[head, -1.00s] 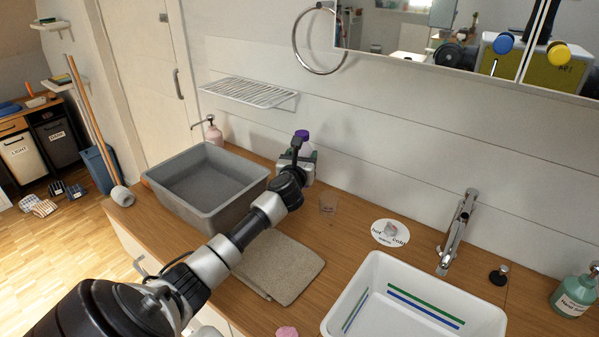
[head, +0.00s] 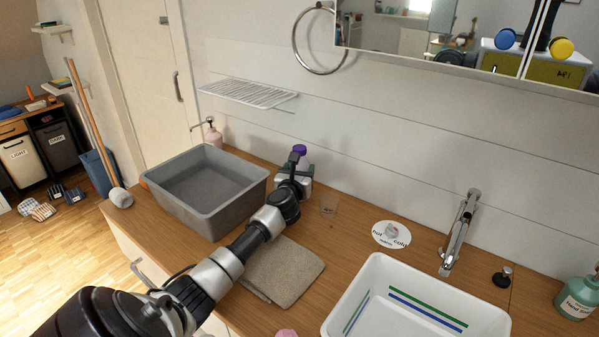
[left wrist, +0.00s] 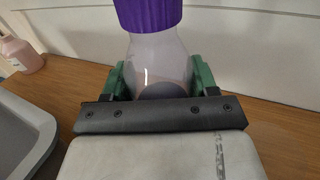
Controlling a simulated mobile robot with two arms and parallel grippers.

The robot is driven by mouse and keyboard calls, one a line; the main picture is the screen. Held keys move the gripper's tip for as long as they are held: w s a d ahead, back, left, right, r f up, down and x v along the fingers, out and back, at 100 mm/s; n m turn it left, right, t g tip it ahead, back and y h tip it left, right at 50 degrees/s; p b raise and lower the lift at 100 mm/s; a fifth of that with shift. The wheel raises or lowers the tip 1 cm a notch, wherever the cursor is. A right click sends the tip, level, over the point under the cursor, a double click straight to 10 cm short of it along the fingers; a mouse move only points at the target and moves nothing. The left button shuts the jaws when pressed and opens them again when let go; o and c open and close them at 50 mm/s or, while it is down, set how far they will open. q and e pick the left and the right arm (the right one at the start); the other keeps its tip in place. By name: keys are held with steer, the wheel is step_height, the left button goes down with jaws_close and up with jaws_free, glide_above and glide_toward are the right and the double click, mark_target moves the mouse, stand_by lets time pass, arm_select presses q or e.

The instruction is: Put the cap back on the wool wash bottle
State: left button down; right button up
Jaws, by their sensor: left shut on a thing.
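A translucent, pale bottle with a ridged purple cap (left wrist: 148,14) stands between the green fingers of my left gripper (left wrist: 160,82) in the left wrist view. The bottle (left wrist: 158,62) narrows up towards the cap, which sits over its top. My left gripper is shut on the bottle. In the head view the purple cap (head: 299,149) shows just above my left gripper (head: 295,168), near the back wall. The gripper hides most of the bottle, and I cannot read any label. My right gripper is not in view.
A grey basin (head: 207,213) stands left of my gripper. A folded towel (head: 285,272), white sink (head: 390,330) and pink object (head: 286,333) lie nearer the front. A wire shelf (head: 248,94) hangs on the wall above.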

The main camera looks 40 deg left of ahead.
arm_select(q)
steer(key=shift+c, duration=1.5)
jaws_free()
steer(key=shift+f, duration=0.1)
steer(key=shift+r, duration=0.2)
steer(key=p+v, duration=0.1)
steer(key=v, duration=1.1)
steer(key=shift+r, duration=0.15)
